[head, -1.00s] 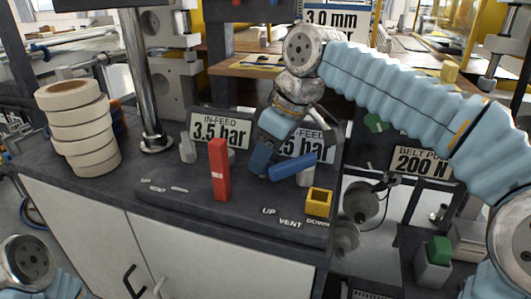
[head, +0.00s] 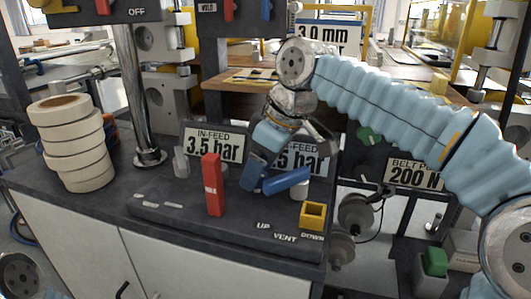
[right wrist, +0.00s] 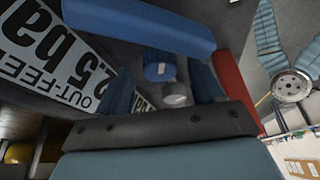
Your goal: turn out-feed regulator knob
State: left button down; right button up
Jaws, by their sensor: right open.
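The out-feed sign (head: 303,157), reading about 2.5 bar, stands on the dark bench, partly hidden by my right gripper. My right gripper (head: 254,174) points down in front of it. In the right wrist view its two blue fingers (right wrist: 160,88) are apart. A blue-topped round knob (right wrist: 160,68) shows between them in the picture; I cannot tell whether they touch it. A grey round knob (right wrist: 175,95) shows close by it. In the head view the out-feed knob is hidden behind my gripper. My left gripper is out of view.
The in-feed sign (head: 213,143) stands behind. A yellow square block (head: 313,215) sits at the bench's right edge. Stacked rolls (head: 72,145) stand far left.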

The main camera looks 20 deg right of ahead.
jog(key=v, duration=1.3)
jog(key=shift+d+r, duration=0.2)
jog(key=shift+r, duration=0.05)
jog(key=shift+s, duration=0.1)
